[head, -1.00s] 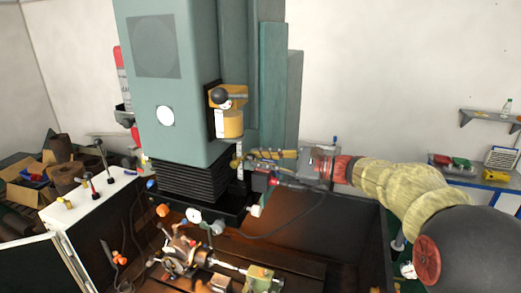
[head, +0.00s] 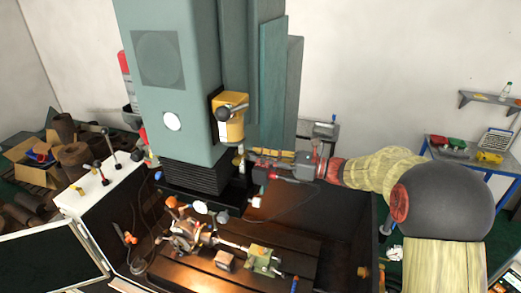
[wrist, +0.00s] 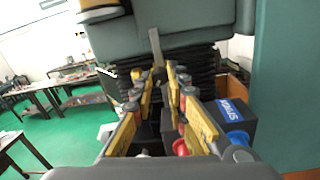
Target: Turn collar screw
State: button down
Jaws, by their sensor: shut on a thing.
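My gripper (head: 250,156) reaches in from the right, below the yellow spindle head (head: 231,128) on the green machine column. Its yellow fingers also show in the wrist view (wrist: 160,78). They close around the lower end of a narrow grey metal piece (wrist: 156,42), which stands up between the fingertips. In the head view a slim pale metal spindle part (head: 240,157) hangs under the yellow head, at the fingertips. The contact point is hidden by the fingers, and I cannot make out the collar screw as a separate part.
A black ball-ended lever (head: 223,113) sits on the yellow head. Black bellows (head: 196,178) are close behind the fingers. Below, the brown machine bed (head: 215,276) carries several fixtures, including a vise (head: 263,260). A white cabinet (head: 98,192) stands left. Free floor (wrist: 75,130) shows left in the wrist view.

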jog(key=shift+m+p, duration=0.4)
jog(key=shift+m, duration=0.2)
jog(key=c, duration=1.7)
grip_release()
jog(key=shift+c, duration=0.2)
jog(key=shift+d, duration=0.1)
jog(key=v, duration=1.1)
jog(key=shift+d, duration=0.4)
jog(key=shift+s, duration=0.1)
